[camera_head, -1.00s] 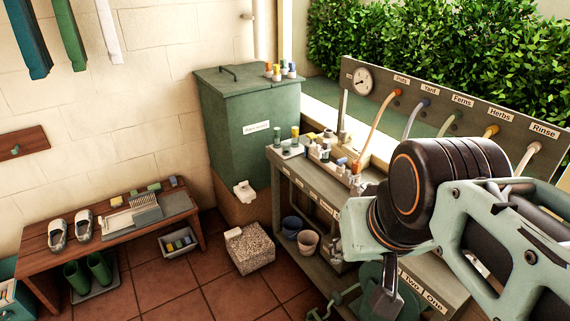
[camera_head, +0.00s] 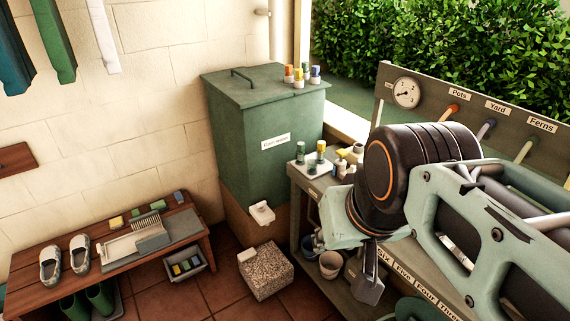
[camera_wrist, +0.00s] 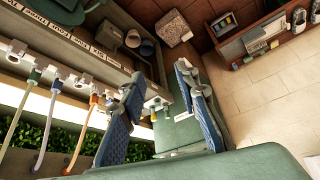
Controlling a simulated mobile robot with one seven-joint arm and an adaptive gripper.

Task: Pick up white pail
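The white pail (camera_head: 331,264), off-white and open-topped, stands upright on the low shelf under the workbench.
The workbench (camera_head: 340,290) and its hose panel (camera_head: 470,120) are at right. A green tank (camera_head: 265,140) stands behind. A speckled block (camera_head: 266,272) is on the floor left of the pails. A wooden bench (camera_head: 40,285) stands by the wall.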

